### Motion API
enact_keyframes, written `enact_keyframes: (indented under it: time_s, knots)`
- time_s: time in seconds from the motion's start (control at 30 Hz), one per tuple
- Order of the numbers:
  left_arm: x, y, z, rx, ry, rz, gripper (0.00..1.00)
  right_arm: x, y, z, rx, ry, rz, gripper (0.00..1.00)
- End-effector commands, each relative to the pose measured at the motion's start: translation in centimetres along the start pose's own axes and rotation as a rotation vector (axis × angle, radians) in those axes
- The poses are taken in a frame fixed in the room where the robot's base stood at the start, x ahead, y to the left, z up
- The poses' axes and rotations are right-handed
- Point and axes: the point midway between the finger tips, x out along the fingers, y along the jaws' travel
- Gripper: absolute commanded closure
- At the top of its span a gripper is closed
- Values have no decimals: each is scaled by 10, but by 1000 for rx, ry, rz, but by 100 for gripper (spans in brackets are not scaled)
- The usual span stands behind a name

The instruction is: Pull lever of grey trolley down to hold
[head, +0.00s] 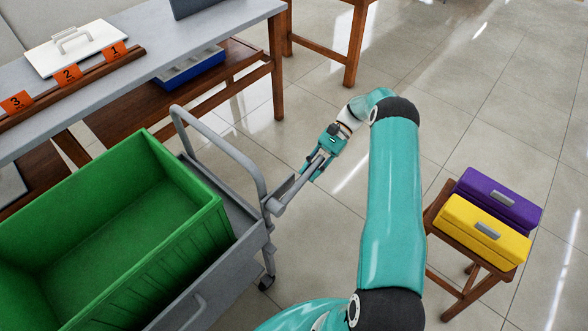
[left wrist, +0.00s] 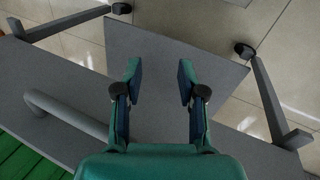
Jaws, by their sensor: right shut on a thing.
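The grey trolley (head: 222,278) stands at the left in the head view, with a raised tubular handle (head: 232,150). Its grey lever (head: 291,194) sticks out from the trolley's corner and slants up to the right. My right gripper (head: 315,167) is shut on the lever's outer end, and its fingers partly hide that end. My left gripper (left wrist: 159,72) shows only in the left wrist view. It is open, with nothing between its fingers, over a flat grey surface (left wrist: 155,100).
A green crate (head: 190,190) sits on the trolley. A grey table (head: 165,45) with a white lidded box (head: 75,48) and orange number tags is behind. A stool with a purple box (head: 500,197) and yellow box (head: 484,230) stands right. The tiled floor between is clear.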

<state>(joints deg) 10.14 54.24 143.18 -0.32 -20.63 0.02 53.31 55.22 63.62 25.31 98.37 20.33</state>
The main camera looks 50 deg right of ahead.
Motion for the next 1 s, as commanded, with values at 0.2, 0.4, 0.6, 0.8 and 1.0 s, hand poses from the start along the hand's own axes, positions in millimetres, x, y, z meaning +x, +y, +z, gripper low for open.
enact_keyframes:
  time_s: [0.2,0.4,0.6,0.8,1.0]
  knots:
    - [35,-12,0,0,0,0,60,-3,13,-23,8,-89,-51,100]
    - [43,-16,0,0,0,0,60,-6,16,-25,11,-129,-68,100]
    - [44,-16,0,0,0,0,60,-7,17,-24,12,-137,-72,100]
    - [43,-16,0,0,0,0,60,-8,17,-23,12,-136,-73,100]
    - [43,-16,0,0,0,0,60,-7,17,-23,12,-140,-70,53]
